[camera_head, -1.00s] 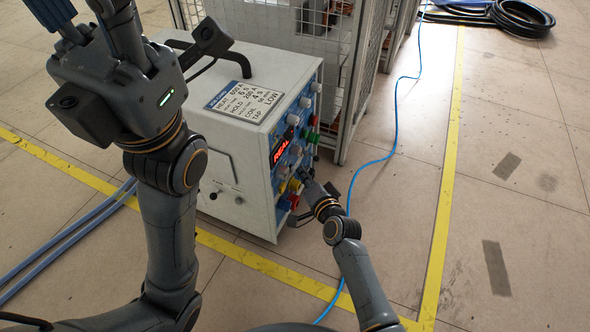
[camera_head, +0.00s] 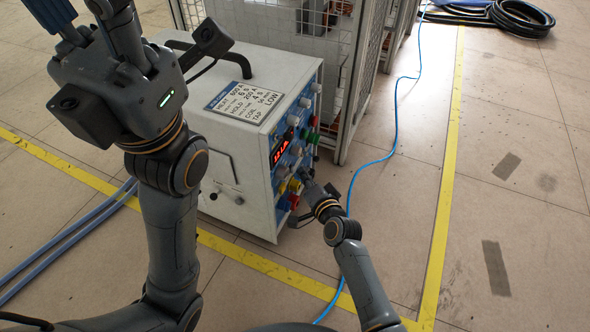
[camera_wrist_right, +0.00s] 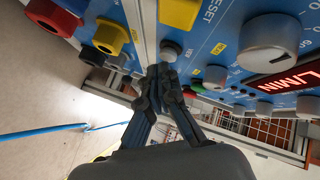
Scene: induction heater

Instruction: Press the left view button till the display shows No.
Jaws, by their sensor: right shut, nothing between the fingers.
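The white induction heater (camera_head: 225,105) stands on the floor with its blue control panel facing right. Its red lit display (camera_head: 281,150) is too small to read in the head view. In the right wrist view the display (camera_wrist_right: 289,82) is cut by the edge and reads about "L/MIN". My right gripper (camera_head: 306,182) is shut and empty at the panel's lower part. In the right wrist view its tips (camera_wrist_right: 160,72) are close below a dark round button (camera_wrist_right: 170,50); I cannot tell if they touch. My left gripper (camera_head: 85,20) is raised at upper left, its fingers partly cut off.
A yellow knob (camera_wrist_right: 110,36) and a red knob (camera_wrist_right: 54,16) are near the right gripper's tips, with a large grey knob (camera_wrist_right: 271,42) to the right. A wire cage (camera_head: 345,80) stands behind the heater. A blue cable (camera_head: 397,110) crosses the open floor at right.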

